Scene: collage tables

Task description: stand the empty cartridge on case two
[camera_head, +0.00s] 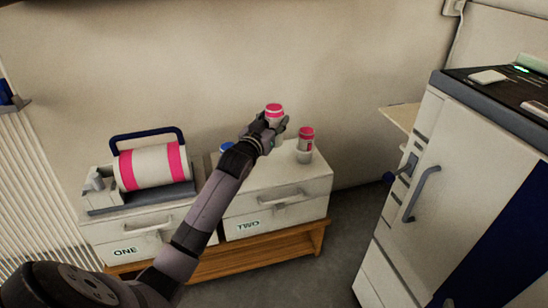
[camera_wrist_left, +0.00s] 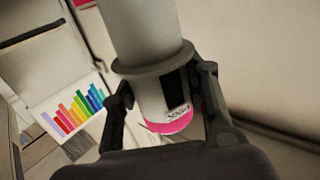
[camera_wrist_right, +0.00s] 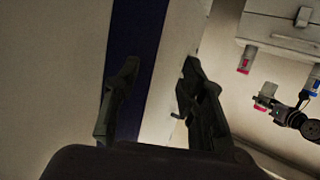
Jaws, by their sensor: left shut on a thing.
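My left gripper (camera_head: 268,130) is shut on a cartridge (camera_head: 274,110) with a pink top, held above case two (camera_head: 285,205). The left wrist view shows the gripper's fingers on both sides of this pale cylinder (camera_wrist_left: 140,30), which has a collar, a pink end and a small white label with dark writing. A red-topped cartridge (camera_head: 306,134) stands upright on case two, right of the gripper. A blue-topped one (camera_head: 226,147) is partly hidden behind my left arm. My right gripper (camera_wrist_right: 160,66) is open and empty in the right wrist view.
Case one (camera_head: 135,228) stands left of case two on a wooden bench (camera_head: 265,256), carrying a pink-banded drum machine (camera_head: 152,167). A large white and blue machine (camera_head: 450,180) stands on the right. Case two's top shows bare room around the red-topped cartridge.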

